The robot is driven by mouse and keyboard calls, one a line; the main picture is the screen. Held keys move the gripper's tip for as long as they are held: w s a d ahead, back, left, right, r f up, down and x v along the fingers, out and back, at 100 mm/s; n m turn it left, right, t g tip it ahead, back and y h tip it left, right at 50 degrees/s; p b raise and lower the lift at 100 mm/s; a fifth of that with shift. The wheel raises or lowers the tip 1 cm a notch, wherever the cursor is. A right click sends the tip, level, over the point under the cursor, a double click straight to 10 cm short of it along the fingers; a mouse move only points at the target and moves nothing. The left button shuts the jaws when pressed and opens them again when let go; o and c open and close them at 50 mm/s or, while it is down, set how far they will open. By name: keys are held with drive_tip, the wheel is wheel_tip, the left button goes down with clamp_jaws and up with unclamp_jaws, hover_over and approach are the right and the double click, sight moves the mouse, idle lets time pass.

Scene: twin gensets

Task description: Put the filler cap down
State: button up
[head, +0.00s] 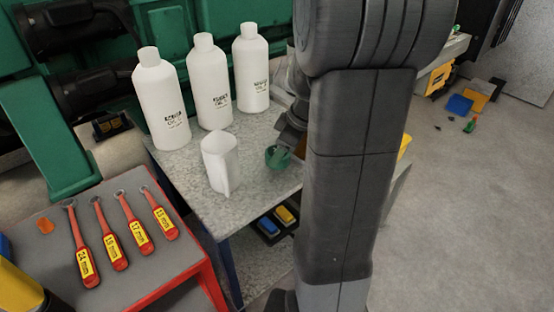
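A dark green round cap (277,158), which looks like the filler cap, is near the right edge of the grey speckled table top (200,191). My gripper (288,147) reaches down from behind my arm, and its tip meets or overlaps the cap's upper right side. My arm hides most of the gripper, so I cannot see whether its fingers are closed on the cap. I cannot tell whether the cap rests on the table or is just above it.
A white open container (219,164) stands left of the cap. Three white oil bottles (162,98) stand behind it. A red-edged cart (165,277) with several red-handled wrenches (112,236) is at front left. A lower shelf holds a dark tray (270,228). Floor at right is mostly clear.

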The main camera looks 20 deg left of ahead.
drive_tip(key=shift+f, duration=1.9)
drive_tip(key=shift+f+b, duration=0.2)
drive_tip(key=shift+b, duration=0.2)
drive_tip(key=o, duration=1.1)
drive_tip(key=shift+r, duration=0.1)
drive_tip(key=p+v, duration=0.1)
drive_tip(key=v, duration=1.1)
drive_tip(key=shift+r+p, duration=0.1)
drive_tip(key=shift+p, duration=0.2)
